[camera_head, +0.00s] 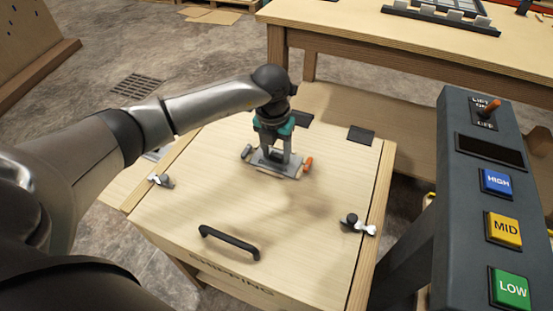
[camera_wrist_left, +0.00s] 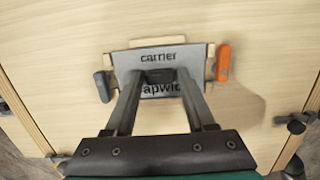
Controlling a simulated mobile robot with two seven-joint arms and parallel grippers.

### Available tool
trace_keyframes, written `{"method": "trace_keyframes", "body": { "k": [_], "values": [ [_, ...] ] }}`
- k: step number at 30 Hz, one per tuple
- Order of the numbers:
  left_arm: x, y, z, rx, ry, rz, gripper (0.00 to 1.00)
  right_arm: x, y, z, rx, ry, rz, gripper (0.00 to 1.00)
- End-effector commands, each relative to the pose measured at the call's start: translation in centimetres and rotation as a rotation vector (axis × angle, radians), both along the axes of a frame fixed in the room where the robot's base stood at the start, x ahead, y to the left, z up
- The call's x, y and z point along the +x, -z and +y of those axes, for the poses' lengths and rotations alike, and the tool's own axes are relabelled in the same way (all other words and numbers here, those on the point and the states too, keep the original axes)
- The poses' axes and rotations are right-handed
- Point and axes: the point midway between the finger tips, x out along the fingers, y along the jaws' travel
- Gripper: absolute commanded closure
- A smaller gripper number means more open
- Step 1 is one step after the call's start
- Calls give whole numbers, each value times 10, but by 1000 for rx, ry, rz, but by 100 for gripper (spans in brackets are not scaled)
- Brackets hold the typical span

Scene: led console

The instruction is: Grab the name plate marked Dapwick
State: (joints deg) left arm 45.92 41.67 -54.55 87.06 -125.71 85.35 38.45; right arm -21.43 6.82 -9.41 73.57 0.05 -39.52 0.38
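The name plate (camera_wrist_left: 140,62) is a grey plate on the wooden lid. In the left wrist view it reads "carrier", with "apwic" below, partly covered by my fingers. It also shows in the head view (camera_head: 264,163). My left gripper (camera_head: 273,158) points down over it, its two fingers apart at the plate's middle. In the left wrist view the fingertips (camera_wrist_left: 162,80) stand either side of a small dark piece; I cannot tell whether they press on it. An orange clip (camera_wrist_left: 223,62) is at the plate's right end and a grey clip (camera_wrist_left: 102,86) at its left. My right gripper is not in view.
The wooden lid (camera_head: 190,215) has a black handle (camera_head: 229,242) at its front and latches left (camera_head: 160,180) and right (camera_head: 356,224). A console (camera_head: 453,140) with HIGH, MID and LOW buttons and a lever stands at the right. A workbench (camera_head: 400,45) is behind.

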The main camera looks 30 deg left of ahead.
Motion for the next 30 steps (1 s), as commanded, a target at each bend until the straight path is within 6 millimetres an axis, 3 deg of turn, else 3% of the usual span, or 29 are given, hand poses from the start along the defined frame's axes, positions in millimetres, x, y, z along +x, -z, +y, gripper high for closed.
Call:
{"method": "trace_keyframes", "body": {
  "k": [2, 14, 30],
  "values": [
    [0, 0, 0, 0, 0, 0, 55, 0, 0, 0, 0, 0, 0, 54],
    [0, 0, 0, 0, 0, 0, 100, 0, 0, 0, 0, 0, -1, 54],
    [0, -6, 0, -1, 0, -2, 100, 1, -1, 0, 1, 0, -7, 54]
  ]
}}
